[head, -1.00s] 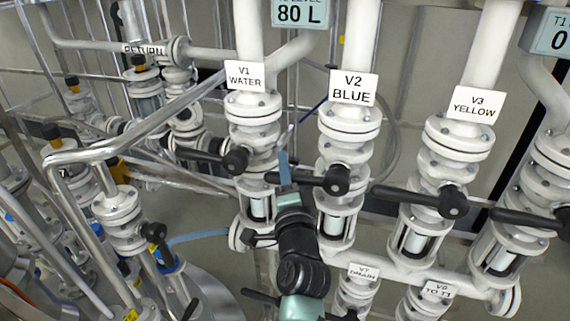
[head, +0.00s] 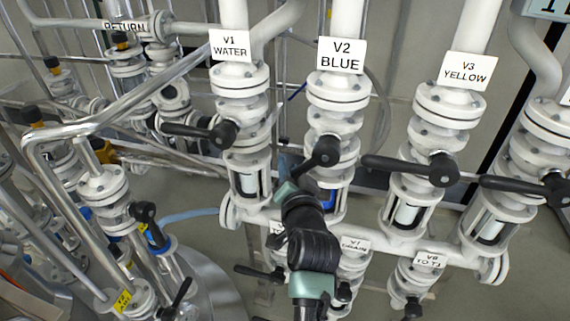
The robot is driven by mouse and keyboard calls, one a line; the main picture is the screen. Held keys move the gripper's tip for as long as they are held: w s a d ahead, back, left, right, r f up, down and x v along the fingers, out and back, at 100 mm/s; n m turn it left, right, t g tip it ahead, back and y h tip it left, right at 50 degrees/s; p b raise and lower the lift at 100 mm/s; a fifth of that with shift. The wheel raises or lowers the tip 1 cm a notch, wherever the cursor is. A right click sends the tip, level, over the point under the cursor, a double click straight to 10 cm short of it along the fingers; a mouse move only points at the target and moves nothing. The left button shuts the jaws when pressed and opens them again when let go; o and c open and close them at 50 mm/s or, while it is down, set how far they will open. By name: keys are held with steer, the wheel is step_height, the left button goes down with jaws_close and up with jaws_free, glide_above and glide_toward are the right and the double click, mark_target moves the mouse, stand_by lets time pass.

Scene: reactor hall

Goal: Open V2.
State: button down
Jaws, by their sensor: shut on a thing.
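The V2 valve is the white flanged pipe under the "V2 BLUE" label (head: 341,54) in the middle of the head view. Its black lever (head: 312,161) slants down to the left from its pivot. My gripper (head: 288,184) is shut on the lever's lower left end, and its fingers largely hide that end. The sight glass (head: 329,201) below V2 shows blue inside, partly behind my arm.
The V3 lever (head: 405,167) points left toward V2. Metal pipes (head: 110,140) crowd the left side.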

steer(key=shift+s+d+f, duration=0.1)
steer(key=shift+d+f, duration=0.1)
steer(key=shift+f, duration=0.25)
steer(key=c, duration=0.7)
jaws_free()
steer(key=shift+r, duration=0.25)
steer(key=shift+a, duration=0.1)
steer(key=s+b, duration=0.1)
steer(key=s, duration=0.3)
steer(key=s+r+b, duration=0.1)
steer(key=s, duration=0.3)
steer(key=s+d+r+b, duration=0.1)
steer(key=s, duration=0.3)
steer(key=shift+s+d+r, duration=0.1)
steer(key=shift+s+r, duration=0.05)
steer(key=shift+s, duration=0.15)
